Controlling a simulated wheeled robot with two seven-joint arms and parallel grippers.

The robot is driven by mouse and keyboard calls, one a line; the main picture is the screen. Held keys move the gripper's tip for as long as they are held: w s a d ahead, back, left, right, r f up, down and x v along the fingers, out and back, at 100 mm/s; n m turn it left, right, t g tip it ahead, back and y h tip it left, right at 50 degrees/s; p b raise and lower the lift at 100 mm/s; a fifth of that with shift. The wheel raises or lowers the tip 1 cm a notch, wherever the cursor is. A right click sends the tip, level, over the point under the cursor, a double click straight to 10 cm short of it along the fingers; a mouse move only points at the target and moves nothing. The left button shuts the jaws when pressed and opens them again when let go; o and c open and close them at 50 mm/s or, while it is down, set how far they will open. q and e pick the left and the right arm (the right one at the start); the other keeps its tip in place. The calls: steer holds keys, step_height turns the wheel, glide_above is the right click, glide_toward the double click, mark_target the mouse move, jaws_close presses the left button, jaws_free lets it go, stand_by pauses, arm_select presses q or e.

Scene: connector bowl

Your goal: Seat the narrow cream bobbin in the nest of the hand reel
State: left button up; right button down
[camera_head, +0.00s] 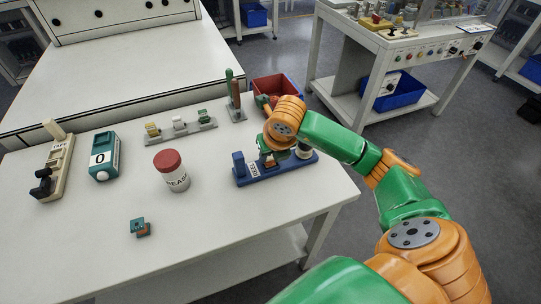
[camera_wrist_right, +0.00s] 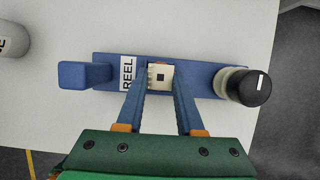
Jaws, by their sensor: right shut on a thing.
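The hand reel is a blue base (camera_head: 283,173) labelled REEL, at the right of the table in the head view. In the wrist view its base (camera_wrist_right: 208,78) has a blue block (camera_wrist_right: 84,75) at the left end and a black-topped cream knob (camera_wrist_right: 249,87) at the right end. The cream bobbin (camera_wrist_right: 160,76), with a dark square hole, is between the fingertips of my right gripper (camera_wrist_right: 161,72). My right gripper (camera_head: 270,155) is shut on it over the middle of the reel. The fingers hide the nest, so I cannot tell how deep the bobbin sits.
A grey rack (camera_head: 181,134) holds small parts behind. A red-lidded jar (camera_head: 172,170) and a small teal-and-brown part (camera_head: 139,228) stand left of the reel. A teal counter box (camera_head: 104,157) and a tape holder (camera_head: 54,165) are further left. A red bin (camera_head: 272,84) is behind.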

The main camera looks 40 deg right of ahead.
steer(key=shift+f, duration=0.2)
steer(key=c, duration=0.5)
jaws_free()
steer(key=shift+r, duration=0.1)
steer(key=shift+c, duration=0.2)
steer(key=shift+r, duration=0.15)
steer(key=shift+r, duration=0.25)
steer(key=p+v, duration=0.1)
steer(key=v, duration=1)
steer(key=shift+s+r+p, duration=0.25)
steer(key=shift+p, duration=0.05)
